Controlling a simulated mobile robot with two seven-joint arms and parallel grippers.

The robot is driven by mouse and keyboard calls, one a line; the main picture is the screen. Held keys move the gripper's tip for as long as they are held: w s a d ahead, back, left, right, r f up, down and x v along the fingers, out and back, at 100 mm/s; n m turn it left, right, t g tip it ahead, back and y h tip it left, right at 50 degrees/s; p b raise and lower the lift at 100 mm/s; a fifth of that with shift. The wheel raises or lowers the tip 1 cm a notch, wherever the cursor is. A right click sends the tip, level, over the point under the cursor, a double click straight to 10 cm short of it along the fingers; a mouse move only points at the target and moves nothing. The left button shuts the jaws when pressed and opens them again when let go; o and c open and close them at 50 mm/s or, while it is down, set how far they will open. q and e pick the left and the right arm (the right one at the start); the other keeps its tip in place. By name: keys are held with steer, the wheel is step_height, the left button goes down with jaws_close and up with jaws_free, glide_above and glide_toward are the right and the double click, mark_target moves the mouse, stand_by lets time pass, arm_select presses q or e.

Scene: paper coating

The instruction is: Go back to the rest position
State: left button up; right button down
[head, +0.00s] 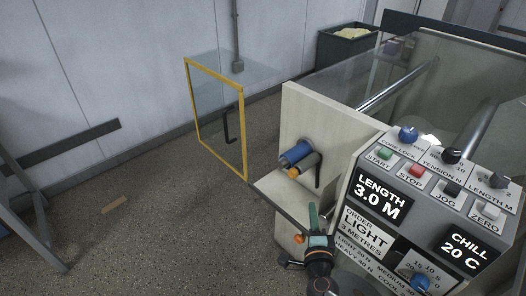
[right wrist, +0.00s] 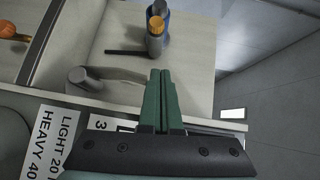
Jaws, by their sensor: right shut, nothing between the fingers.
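My right gripper (head: 314,218) is in front of the coating machine, just left of its control panel (head: 432,205). In the right wrist view its green fingers (right wrist: 162,98) are together with nothing between them. Beyond the fingertips is the machine's cream side plate (head: 302,118), with a blue and orange spindle (head: 298,157) on it. The spindle also shows in the right wrist view (right wrist: 157,30), apart from the fingers. My left gripper is in neither view.
A yellow-framed clear guard (head: 191,98) stands open left of the machine. A dark bin (head: 345,45) is at the back by the wall. The floor between the wall and the machine is mostly clear.

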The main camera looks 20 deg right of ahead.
steer(key=s+a+f+n+y+p, duration=0.2)
steer(key=s+a+n+y, duration=0.45)
steer(key=n, duration=0.65)
steer(key=s+a+f+n+g+y+p, duration=0.1)
steer(key=s+a+f+n+g, duration=0.2)
steer(key=s+n, duration=0.2)
steer(key=s+a+f+n+g+y, duration=0.1)
steer(key=s+a+f+n+g, duration=0.2)
steer(key=s+f+n, duration=0.1)
steer(key=s+n, duration=0.1)
steer(key=s, duration=0.1)
steer(key=shift+s+f+n+g+p, duration=0.25)
steer(key=shift+s+n+g+p, duration=0.05)
steer(key=shift+n+g+p, duration=0.1)
stand_by(0.4)
